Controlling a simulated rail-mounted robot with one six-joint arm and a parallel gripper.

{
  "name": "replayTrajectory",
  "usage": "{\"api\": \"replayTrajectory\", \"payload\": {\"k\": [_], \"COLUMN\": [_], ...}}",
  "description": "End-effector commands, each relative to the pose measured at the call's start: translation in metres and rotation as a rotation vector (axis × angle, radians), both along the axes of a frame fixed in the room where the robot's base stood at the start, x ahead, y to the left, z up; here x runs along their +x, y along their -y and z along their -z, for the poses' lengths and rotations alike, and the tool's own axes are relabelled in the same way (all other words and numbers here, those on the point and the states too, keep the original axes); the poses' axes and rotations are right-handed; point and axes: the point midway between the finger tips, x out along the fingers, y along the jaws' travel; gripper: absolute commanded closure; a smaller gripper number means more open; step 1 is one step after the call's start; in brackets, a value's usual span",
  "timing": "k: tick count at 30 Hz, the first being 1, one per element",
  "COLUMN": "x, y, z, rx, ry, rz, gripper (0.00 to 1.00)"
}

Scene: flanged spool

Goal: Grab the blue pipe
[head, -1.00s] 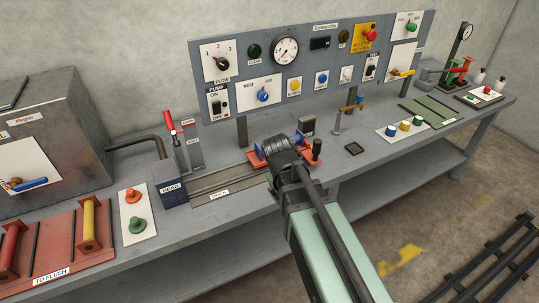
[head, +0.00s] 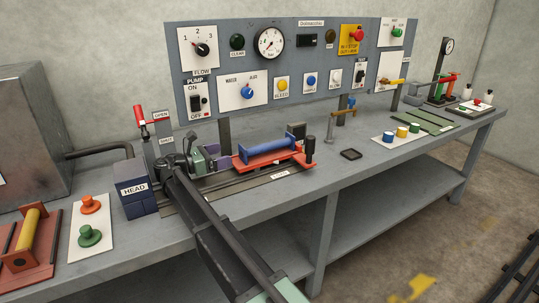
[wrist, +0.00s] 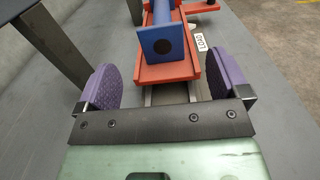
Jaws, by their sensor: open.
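The blue pipe (head: 268,149), with square flanges, lies along a red carriage (head: 290,163) on the bench rail. In the wrist view, its near flange (wrist: 160,46) faces me with a dark bore, and the pipe body runs away behind it. My gripper (head: 220,158) is at the left end of the pipe, pointing along it. In the wrist view, the purple pads of my gripper (wrist: 164,88) are wide apart with nothing between them. The flange lies ahead of the pads, roughly centred between them and apart from them.
The blue HEAD block (head: 135,192) and an OPEN/SHUT lever (head: 141,118) stand left of my gripper. The control panel (head: 290,65) rises behind.

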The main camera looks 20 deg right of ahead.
Motion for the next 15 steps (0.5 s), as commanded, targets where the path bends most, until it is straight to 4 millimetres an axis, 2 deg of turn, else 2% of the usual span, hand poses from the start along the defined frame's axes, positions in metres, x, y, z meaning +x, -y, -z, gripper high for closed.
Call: {"api": "replayTrajectory", "payload": {"k": [6, 13, 15], "x": [0.009, 0.013, 0.015], "y": [0.041, 0.054, 0.064], "z": [0.000, 0.000, 0.000], "rx": [0.002, 0.002, 0.003], "ry": [0.001, 0.001, 0.001], "rz": [0.004, 0.001, 0.003], "gripper": [0.06, 0.06, 0.06]}}
